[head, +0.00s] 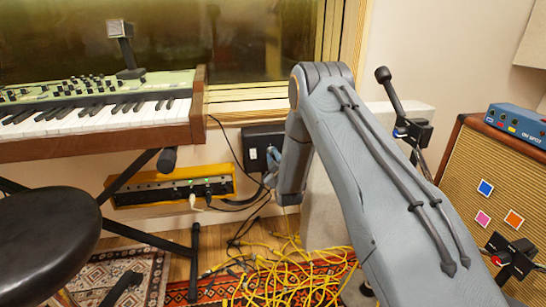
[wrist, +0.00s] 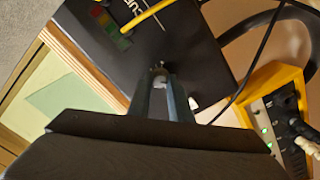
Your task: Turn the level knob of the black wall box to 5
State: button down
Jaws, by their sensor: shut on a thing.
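The black wall box (head: 258,135) is mounted on the wall under the window sill, left of my arm. In the wrist view the box (wrist: 195,45) fills the upper middle, with pale lettering partly cut off by the frame. My gripper (wrist: 160,78) is in front of its face, the two fingers close together. It is shut on the level knob (wrist: 160,69), of which only a small pale tip shows between the fingertips. The knob's scale and pointer reading cannot be made out. In the head view my gripper (head: 272,160) is at the box's lower right, partly hidden by my arm.
A yellow power strip (head: 172,187) with plugs and cables hangs just below left of the box. A keyboard, a stool and an amp (head: 492,185) stand around; yellow cables lie on the floor.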

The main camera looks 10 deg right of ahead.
jog(key=shift+m, duration=0.3)
jog(key=m+p, duration=0.3)
jog(key=m, duration=0.3)
jog(key=m+p, duration=0.1)
jog(key=m, duration=0.3)
jog(key=m+p, duration=0.1)
jog(key=m, duration=0.2)
jog(key=shift+m, duration=0.3)
jog(key=m+p, duration=0.1)
jog(key=m, duration=0.5)
jog(key=m+p, duration=0.1)
jog(key=m, duration=0.5)
jog(key=shift+m+p, duration=0.3)
jog(key=shift+m, duration=0.1)
